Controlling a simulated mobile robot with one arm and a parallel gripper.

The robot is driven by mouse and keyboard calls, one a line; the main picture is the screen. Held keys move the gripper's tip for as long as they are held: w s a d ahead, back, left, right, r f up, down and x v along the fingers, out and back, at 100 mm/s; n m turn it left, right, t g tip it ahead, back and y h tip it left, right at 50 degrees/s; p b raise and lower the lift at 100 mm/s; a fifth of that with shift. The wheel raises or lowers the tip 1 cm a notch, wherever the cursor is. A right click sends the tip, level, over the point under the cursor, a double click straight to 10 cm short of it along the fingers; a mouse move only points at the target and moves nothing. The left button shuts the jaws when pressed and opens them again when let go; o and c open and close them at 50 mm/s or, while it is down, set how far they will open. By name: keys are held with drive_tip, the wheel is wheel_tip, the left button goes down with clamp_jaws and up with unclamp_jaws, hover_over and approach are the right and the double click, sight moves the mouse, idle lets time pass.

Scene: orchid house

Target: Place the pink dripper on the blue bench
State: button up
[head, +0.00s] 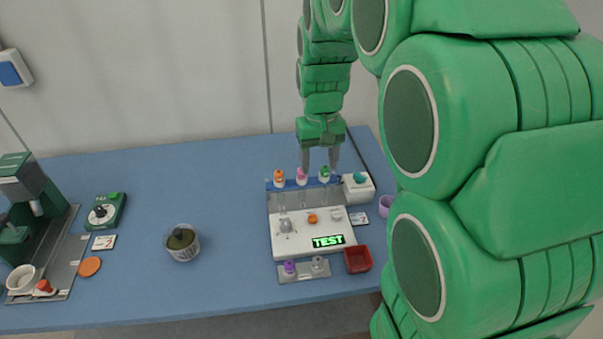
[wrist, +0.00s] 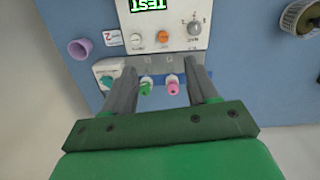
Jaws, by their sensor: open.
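The pink dripper (head: 301,177) stands in the middle of a blue rack (head: 268,186), between an orange dripper (head: 279,179) and a green dripper (head: 324,174). My gripper (head: 319,166) is open and points down at the rack, over the pink and green drippers. In the wrist view the pink dripper (wrist: 172,88) shows between my fingers (wrist: 162,72), nearer the right one. The green dripper (wrist: 145,89) also shows between them, nearer the left one. I see nothing held. The orange dripper is not visible in the wrist view. The blue bench (head: 140,180) lies beneath everything.
A white device reading TEST (head: 291,243) stands before the rack. A white box with a teal knob (head: 358,188), a purple cup (head: 386,206) and a red tray (head: 357,260) are right of it. A ribbed pot (head: 182,243) stands left, with clear bench around it.

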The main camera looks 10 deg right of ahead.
approach(302, 175)
drive_tip(key=shift+d+f+n+t, duration=0.3)
drive_tip(key=shift+d, duration=0.05)
drive_tip(key=shift+w+f, duration=0.25)
drive_tip(key=shift+w, duration=0.2)
drive_tip(key=shift+a+f, duration=0.15)
drive_tip(key=shift+f, duration=1.75)
drive_tip(key=shift+a+f, duration=0.1)
drive_tip(key=shift+f, duration=1.85)
drive_tip(key=shift+c, duration=0.5)
clamp_jaws()
drive_tip(key=shift+r, duration=0.15)
